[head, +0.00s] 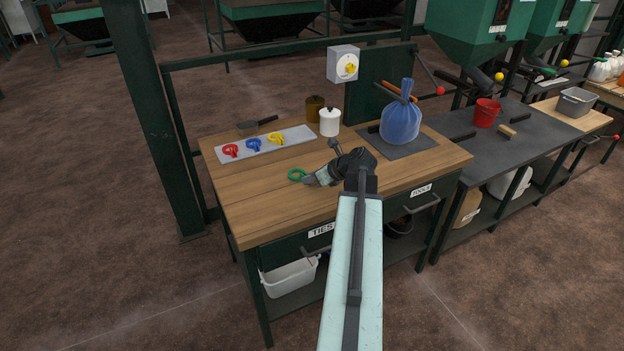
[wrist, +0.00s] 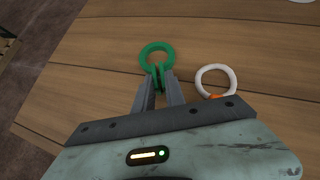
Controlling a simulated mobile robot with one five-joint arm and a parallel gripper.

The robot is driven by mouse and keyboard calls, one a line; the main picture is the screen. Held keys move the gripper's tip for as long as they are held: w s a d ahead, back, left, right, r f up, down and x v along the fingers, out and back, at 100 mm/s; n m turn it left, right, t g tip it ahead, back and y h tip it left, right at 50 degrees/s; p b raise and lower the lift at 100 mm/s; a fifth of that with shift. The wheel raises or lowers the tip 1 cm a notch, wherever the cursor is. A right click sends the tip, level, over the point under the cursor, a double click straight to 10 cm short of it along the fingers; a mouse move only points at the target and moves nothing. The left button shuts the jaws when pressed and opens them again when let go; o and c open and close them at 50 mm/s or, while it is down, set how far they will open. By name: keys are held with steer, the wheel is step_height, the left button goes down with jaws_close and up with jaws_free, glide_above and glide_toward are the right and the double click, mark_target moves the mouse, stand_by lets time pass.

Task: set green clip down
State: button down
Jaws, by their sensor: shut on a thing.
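The green clip (head: 297,175) is a ring with a narrow tail, over the front left part of the wooden bench top (head: 262,205). My gripper (head: 308,179) is shut on the clip's tail. In the wrist view, the green clip (wrist: 157,55) stands out ahead of my gripper's fingertips (wrist: 160,80), with its ring free. The clip is at or just above the wood; I cannot tell whether it touches. The fingers cover part of its tail.
A white ring with an orange part (wrist: 215,80) lies right of the clip in the wrist view. A pale tray (head: 290,140) holds red, blue and yellow clips behind. A white canister (head: 329,124) and a tied blue bag (head: 400,122) stand farther back.

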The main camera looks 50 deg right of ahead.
steer(key=shift+f, duration=0.2)
steer(key=c, duration=1.4)
jaws_free()
steer(key=shift+s+a, duration=0.1)
